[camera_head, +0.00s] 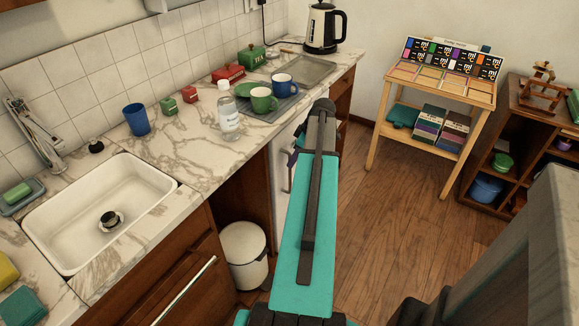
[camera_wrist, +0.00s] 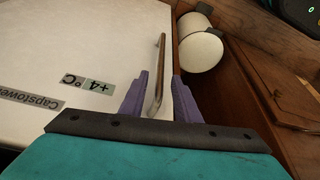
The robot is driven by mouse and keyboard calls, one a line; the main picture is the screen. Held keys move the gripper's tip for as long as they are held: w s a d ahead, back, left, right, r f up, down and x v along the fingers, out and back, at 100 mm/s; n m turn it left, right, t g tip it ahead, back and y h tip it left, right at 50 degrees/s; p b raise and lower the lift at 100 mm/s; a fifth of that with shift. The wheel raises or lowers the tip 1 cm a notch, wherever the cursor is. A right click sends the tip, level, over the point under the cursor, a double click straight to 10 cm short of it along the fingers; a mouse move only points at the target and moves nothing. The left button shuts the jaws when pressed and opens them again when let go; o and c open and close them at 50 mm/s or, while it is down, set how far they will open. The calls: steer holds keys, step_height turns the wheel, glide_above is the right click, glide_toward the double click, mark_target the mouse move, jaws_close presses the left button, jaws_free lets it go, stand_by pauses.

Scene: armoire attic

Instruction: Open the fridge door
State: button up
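The fridge is a white unit under the counter. Its door (camera_wrist: 80,50) fills the left of the wrist view and carries "+4 °C" and "Capstower" labels. The door looks closed. A slim metal bar handle (camera_wrist: 161,55) stands out near the door's edge. My gripper (camera_wrist: 160,76) has two purple fingers, spread apart, with the handle between them; I see gaps on both sides. In the head view my arm hides most of the fridge (camera_head: 279,165), and only a little purple of my gripper shows beside it.
A white bin (camera_head: 245,255) stands left of the fridge under the counter; it also shows in the wrist view (camera_wrist: 202,50). The marble counter (camera_head: 180,165) above holds a bottle (camera_head: 229,118), mugs and a kettle (camera_head: 323,28). Wooden floor (camera_head: 390,215) is open to the right.

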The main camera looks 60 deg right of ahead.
steer(key=shift+x, duration=2.45)
jaws_close()
steer(key=shift+a, duration=0.2)
